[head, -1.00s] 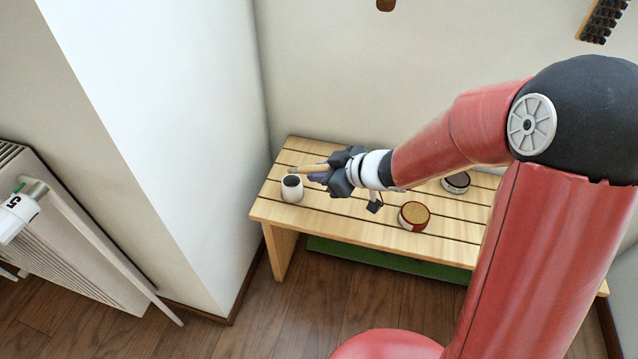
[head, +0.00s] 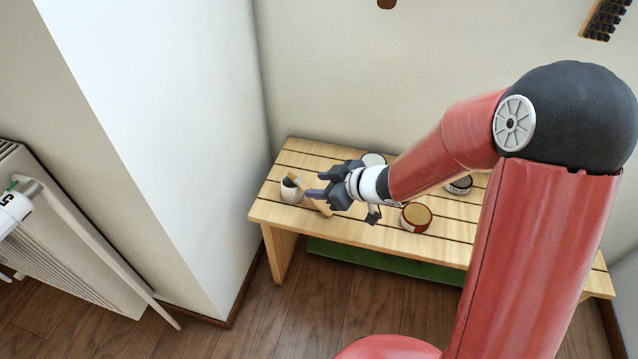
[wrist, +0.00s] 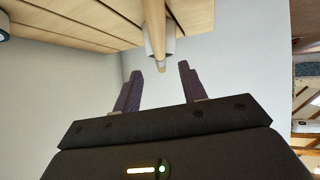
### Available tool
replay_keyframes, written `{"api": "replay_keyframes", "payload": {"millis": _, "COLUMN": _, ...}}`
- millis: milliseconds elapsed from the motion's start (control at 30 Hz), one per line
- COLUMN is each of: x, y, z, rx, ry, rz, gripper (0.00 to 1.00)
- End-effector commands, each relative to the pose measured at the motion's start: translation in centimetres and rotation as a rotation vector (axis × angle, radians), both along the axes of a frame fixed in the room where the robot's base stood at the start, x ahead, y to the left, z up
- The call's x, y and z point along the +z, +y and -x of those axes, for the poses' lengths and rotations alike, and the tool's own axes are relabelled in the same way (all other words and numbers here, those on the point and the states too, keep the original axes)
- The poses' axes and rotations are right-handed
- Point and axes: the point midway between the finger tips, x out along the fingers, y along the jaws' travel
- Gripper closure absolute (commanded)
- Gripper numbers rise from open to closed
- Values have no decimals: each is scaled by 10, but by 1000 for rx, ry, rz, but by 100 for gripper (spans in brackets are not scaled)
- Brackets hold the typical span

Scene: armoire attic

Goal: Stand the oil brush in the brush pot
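The pale wooden oil brush (head: 311,195) slants between the brush pot and my gripper in the head view. One end is at the pot's rim and the other points down and right toward the bench. The small white brush pot (head: 287,194) stands upright near the bench's left end. In the wrist view the brush (wrist: 154,25) crosses in front of the pot (wrist: 170,47), apparently outside it; whether they touch is unclear. My gripper (head: 317,184) is open to the right of the pot; its fingers (wrist: 159,88) do not hold the brush.
The slatted wooden bench (head: 350,225) stands against the wall. A red tin (head: 416,218) and a dark-rimmed tin (head: 459,186) stand farther right, and a white-rimmed round container (head: 373,159) is behind my gripper. A white wall block (head: 190,150) rises to the left.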

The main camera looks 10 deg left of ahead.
Motion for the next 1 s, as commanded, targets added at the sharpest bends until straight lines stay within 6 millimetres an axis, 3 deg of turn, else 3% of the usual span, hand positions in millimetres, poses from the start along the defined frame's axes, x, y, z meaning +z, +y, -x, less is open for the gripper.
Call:
{"api": "replay_keyframes", "payload": {"millis": 267, "x": 8, "y": -1, "z": 0, "rx": 0, "ry": -1, "rz": 0, "gripper": 58}}
{"api": "replay_keyframes", "payload": {"millis": 700, "x": 57, "y": -67, "z": 31, "rx": -3, "ry": -4, "rz": 2, "gripper": 58}}
{"api": "replay_keyframes", "payload": {"millis": 1000, "x": 72, "y": -89, "z": 43, "rx": -2, "ry": -1, "rz": 0, "gripper": 58}}
